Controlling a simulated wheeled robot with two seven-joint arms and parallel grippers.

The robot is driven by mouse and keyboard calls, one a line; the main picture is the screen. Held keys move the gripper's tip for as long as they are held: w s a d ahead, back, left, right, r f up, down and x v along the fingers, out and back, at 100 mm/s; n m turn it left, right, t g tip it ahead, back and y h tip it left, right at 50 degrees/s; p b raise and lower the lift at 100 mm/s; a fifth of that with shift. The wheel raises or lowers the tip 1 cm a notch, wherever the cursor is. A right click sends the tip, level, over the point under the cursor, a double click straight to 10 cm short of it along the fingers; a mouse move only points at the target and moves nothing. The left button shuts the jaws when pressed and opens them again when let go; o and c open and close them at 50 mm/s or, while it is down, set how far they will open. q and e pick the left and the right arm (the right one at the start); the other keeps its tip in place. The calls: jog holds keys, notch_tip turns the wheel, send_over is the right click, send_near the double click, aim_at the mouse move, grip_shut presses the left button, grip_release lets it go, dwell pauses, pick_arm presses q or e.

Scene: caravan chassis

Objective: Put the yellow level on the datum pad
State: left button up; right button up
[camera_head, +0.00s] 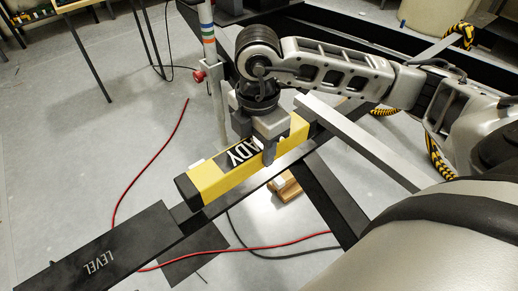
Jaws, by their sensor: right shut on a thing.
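The yellow level (213,180) is a long yellow bar with black ends and a black label. It lies along the dark chassis rail at the centre of the head view. My right gripper (258,148) is above its middle, with its near finger down the front side, and is shut on it. The gripper hides part of the label. I cannot tell whether the level touches the rail. A flat black plate lettered LEVEL (98,258), which looks like the datum pad, is at lower left, apart from the level. My left gripper is out of view.
A post with coloured bands (208,45) and a red knob stands just behind the level. Red cable (150,165) and black cable lie on the grey floor. A wooden block (286,187) is below the rail. A black diagonal beam (325,200) is at right.

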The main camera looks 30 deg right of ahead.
jog(key=w+d+f, duration=0.1)
jog(key=w+f, duration=0.1)
jog(key=w+d+f, duration=0.1)
jog(key=f, duration=0.1)
jog(key=w+d+f, duration=0.2)
jog(key=shift+w+f, duration=0.3)
jog(key=shift+f, duration=1.65)
jog(key=shift+f, duration=0.2)
jog(key=o, duration=1.2)
notch_tip(320, 180, up, 12)
jog(key=shift+r, duration=0.25)
